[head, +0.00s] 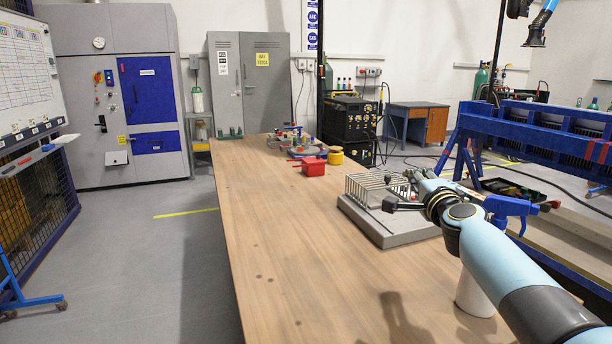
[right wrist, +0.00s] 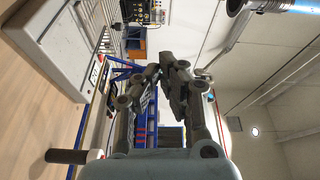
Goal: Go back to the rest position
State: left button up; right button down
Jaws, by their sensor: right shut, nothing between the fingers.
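My right arm comes in from the lower right in the head view. Its gripper (head: 413,180) is beyond the wrist, small and partly hidden, over the right side of the table beside a grey slab with a wire rack (head: 372,190). In the right wrist view the gripper fingers (right wrist: 163,73) are shut together, with nothing between them. They are clear of any surface there. My left gripper is in neither view. A round blue fixture with small parts (head: 302,152), perhaps the rotary jig, stands at the far end of the wooden table (head: 290,240).
A red box (head: 313,167) and a yellow round container (head: 335,156) stand near the table's far end. The near and left tabletop is clear. A blue frame (head: 540,140) stands beyond the right edge.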

jog(key=s+a+f+n+g+y, duration=0.3)
jog(key=s+f+n, duration=0.3)
jog(key=s, duration=0.4)
jog(key=s+a+f+n+g+y, duration=0.2)
jog(key=s+a+f+n+g, duration=0.15)
jog(key=s+f+n, duration=0.5)
jog(key=s+d+r+n+g+h, duration=0.1)
jog(key=s+d+n+g+h, duration=0.25)
jog(key=s, duration=1.25)
jog(key=s+d+r+g+h, duration=0.1)
jog(key=s+d+g+h, duration=0.4)
jog(key=s, duration=1.1)
jog(key=s+d+f+y+b, duration=0.1)
jog(key=d+f+b, duration=0.15)
jog(key=f, duration=1.25)
jog(key=d+f+y+b, duration=0.1)
jog(key=f+b, duration=0.2)
jog(key=f, duration=1.2)
pick_arm(q)
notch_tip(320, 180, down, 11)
jog(key=b, duration=0.5)
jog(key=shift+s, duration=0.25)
pick_arm(e)
jog(key=s+d+f+g, duration=0.1)
jog(key=s+f+g, duration=0.1)
jog(key=s+f, duration=1.7)
notch_tip(320, 180, down, 4)
jog(key=shift+s+d+f+m, duration=0.15)
jog(key=shift+s+m, duration=0.1)
jog(key=shift+m, duration=0.15)
